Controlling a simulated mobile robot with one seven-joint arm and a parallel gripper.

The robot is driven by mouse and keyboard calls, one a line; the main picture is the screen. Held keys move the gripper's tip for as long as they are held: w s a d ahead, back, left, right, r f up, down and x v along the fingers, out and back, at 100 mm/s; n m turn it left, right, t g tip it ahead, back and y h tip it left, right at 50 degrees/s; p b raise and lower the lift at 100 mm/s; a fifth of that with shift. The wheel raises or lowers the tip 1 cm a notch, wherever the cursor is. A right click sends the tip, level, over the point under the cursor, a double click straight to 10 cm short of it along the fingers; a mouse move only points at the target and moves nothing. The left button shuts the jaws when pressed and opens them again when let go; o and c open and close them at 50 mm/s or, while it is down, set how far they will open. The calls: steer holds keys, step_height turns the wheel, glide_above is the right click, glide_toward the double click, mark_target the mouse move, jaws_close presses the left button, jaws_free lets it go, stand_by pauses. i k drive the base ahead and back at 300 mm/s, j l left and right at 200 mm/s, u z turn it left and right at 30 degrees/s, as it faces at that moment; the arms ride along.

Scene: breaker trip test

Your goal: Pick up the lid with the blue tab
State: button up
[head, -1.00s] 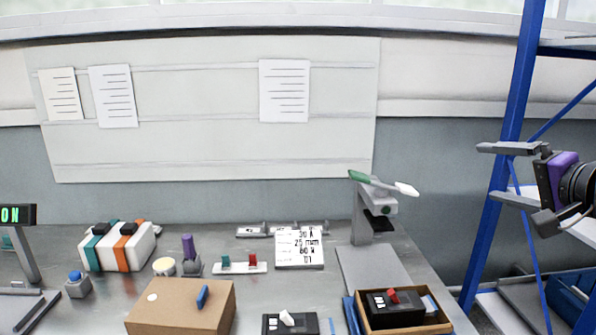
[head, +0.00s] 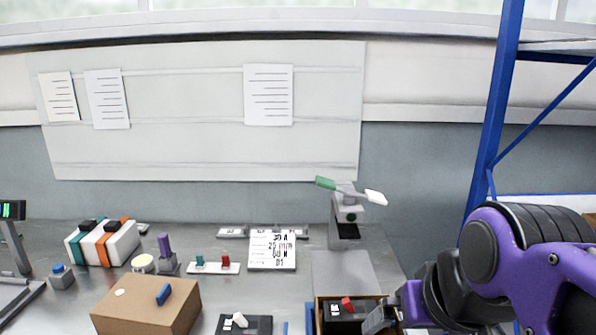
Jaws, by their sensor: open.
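The brown box-shaped lid (head: 132,306) with the blue tab (head: 163,294) sits on the grey bench at the lower left. The tab stands up from its top face, and a small white disc lies on the same face. Whether anything is under the lid is hidden. My gripper (head: 383,318) is at the lower right, open, with its fingers partly hidden and cut by the frame edge. It is well to the right of the lid, beside the open brown box (head: 318,312), and looks empty.
A black breaker with a red lever (head: 346,304) sits in the open box. Another breaker with a white lever (head: 240,321) lies between lid and box. Behind are a white striped case (head: 104,243), a label card (head: 272,249) and a press-like stand (head: 346,215). A blue rack (head: 492,110) stands right.

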mark_target(138, 304)
steer(key=k+u, duration=0.1)
steer(key=u, duration=0.6)
steer(key=i+l+u, duration=0.1)
steer(key=u, duration=0.65)
steer(key=z, duration=1.45)
steer(key=u, duration=1.45)
steer(key=j, duration=0.2)
steer(key=i+z, duration=0.05)
